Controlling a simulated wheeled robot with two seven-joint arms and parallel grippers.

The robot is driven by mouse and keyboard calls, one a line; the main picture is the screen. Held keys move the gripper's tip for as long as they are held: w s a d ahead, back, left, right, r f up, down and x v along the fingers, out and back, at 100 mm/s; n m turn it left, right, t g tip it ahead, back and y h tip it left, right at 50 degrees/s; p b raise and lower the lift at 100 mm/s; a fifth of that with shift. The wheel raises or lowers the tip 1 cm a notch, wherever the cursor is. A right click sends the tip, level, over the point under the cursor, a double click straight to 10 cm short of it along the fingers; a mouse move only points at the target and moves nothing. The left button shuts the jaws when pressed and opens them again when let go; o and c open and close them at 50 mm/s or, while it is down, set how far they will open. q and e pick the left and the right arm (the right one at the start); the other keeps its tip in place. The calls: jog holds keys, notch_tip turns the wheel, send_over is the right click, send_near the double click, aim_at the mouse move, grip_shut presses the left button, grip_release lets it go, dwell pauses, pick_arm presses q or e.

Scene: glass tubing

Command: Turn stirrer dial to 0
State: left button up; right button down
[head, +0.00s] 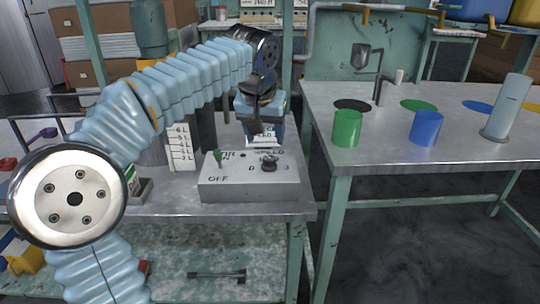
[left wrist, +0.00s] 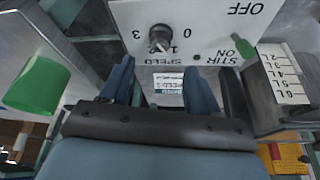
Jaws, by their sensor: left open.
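The stirrer (head: 250,188) is a pale grey box near the front edge of the left bench. Its dark speed dial (head: 269,163) sits on the top panel, with a green switch (head: 218,155) to its left. In the left wrist view the dial (left wrist: 160,38) appears upside down, with 0, 1, 2 and 3 printed around it. Its light pointer seems to face the 1 and 2 side; the exact setting is hard to tell. My left gripper (left wrist: 160,78) is open and empty, behind the dial and apart from it. My right gripper is not in view.
A white volume scale (head: 182,148) stands behind the stirrer's left side. On the right bench (head: 365,155) stand a green cup (head: 347,128), a blue cup (head: 425,127) and a tall clear cylinder (head: 508,105). A gap separates the two benches.

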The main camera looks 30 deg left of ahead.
aim_at(269, 158)
pick_arm(q)
jog(key=x, duration=0.8)
jog(key=shift+w+a+f+b, duration=0.1)
jog(key=shift+f+b, duration=0.15)
jog(key=shift+b, duration=0.15)
jog(key=c, duration=1)
